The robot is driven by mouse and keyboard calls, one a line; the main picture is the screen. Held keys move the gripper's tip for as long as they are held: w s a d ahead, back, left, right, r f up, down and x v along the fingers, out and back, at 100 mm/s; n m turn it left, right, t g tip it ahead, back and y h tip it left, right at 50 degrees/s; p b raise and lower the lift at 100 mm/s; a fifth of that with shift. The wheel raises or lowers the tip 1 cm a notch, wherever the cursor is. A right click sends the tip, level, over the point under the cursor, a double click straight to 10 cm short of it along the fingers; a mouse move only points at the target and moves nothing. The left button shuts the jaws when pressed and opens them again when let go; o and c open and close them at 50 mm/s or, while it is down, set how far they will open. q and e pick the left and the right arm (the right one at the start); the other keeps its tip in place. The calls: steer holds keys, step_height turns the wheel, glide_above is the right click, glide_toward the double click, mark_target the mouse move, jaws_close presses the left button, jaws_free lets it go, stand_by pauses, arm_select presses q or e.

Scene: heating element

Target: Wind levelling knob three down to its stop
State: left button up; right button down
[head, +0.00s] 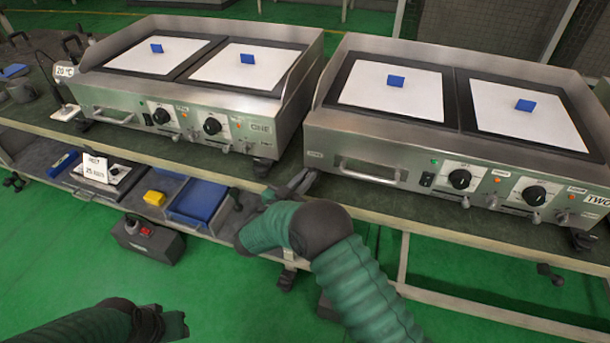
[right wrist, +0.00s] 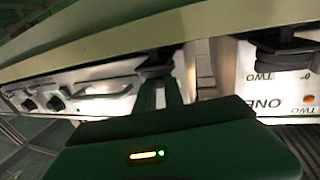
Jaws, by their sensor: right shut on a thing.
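Two steel griddles stand side by side on the bench, one marked ONE (head: 190,120) and one marked TWO (head: 400,170). My right gripper (head: 300,182) is at the front left corner of griddle TWO, just under its body. In the right wrist view, its two dark fingers (right wrist: 167,90) are shut on a black levelling knob (right wrist: 155,70) under that corner. Its number cannot be read. Fingers mostly hide this knob in the head view. Another black foot knob (right wrist: 275,48), under griddle ONE, is apart from the fingers. My left gripper (head: 176,325) is low at the bottom left, its jaw opening unclear.
White plates with blue blocks (head: 395,80) lie on the griddles. A lower shelf holds a blue tray (head: 200,200), a yellow block (head: 154,198) and a card (head: 95,168). A dark box with a red switch (head: 148,240) is below. The bench's front edge (head: 470,225) runs beside my right arm.

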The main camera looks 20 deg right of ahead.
steer(key=y+p, duration=0.1)
steer(key=n+t+p, duration=0.1)
steer(key=n+t+y+p, duration=0.1)
steer(key=shift+s+d+r+y, duration=0.15)
steer(key=shift+s+r+y, duration=0.1)
steer(key=shift+y, duration=0.05)
steer(key=n+y, duration=0.1)
steer(key=n+t+y+p, duration=0.2)
steer(key=shift+s+d+f, duration=0.2)
steer(key=shift+d, duration=0.1)
steer(key=n+t+y, duration=0.1)
steer(key=y, duration=0.2)
steer(key=d+n+y, duration=0.1)
steer(key=n+y, duration=0.1)
steer(key=shift+s+f+t+y+p, duration=0.1)
steer(key=shift+f+t+y+p, duration=0.05)
steer(key=shift+t+y+p, duration=0.2)
steer(key=shift+d+n+y, duration=0.2)
steer(key=shift+n+y, duration=1)
steer(key=shift+y, duration=0.55)
steer(key=shift+d+n+y, duration=0.15)
steer(key=shift+n+y, duration=1.05)
steer(key=shift+y, duration=0.5)
steer(key=c, duration=1.4)
jaws_free()
steer(key=shift+c, duration=0.2)
